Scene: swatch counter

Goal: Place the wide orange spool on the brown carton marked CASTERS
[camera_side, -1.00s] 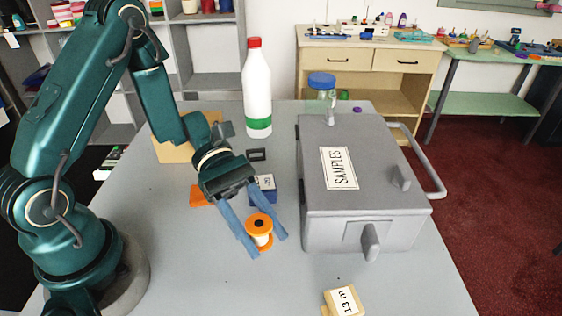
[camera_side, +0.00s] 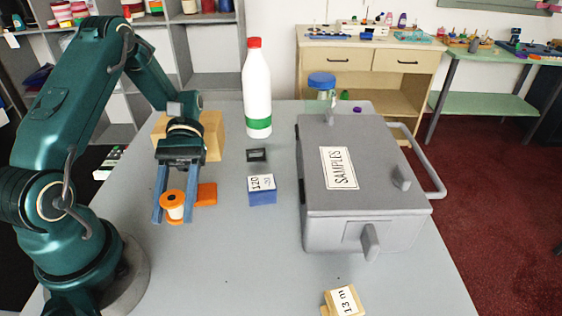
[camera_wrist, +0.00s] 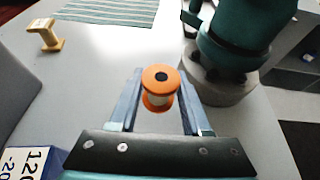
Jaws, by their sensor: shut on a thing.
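The wide orange spool (camera_side: 175,205), with orange ends and a pale winding, is between the fingers of my gripper (camera_side: 173,208). My gripper is shut on it. In the wrist view the spool (camera_wrist: 160,87) shows its orange top and dark centre hole between the two blue-grey fingers. A brown carton (camera_side: 212,132) stands behind my wrist in the side view, partly hidden by it. No CASTERS marking can be read on the side that shows. The spool is on the near side of the carton, apart from it.
An orange block (camera_side: 207,194) lies just right of the spool. A blue block marked 120 (camera_side: 262,191) and a small dark frame (camera_side: 257,155) lie further right.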

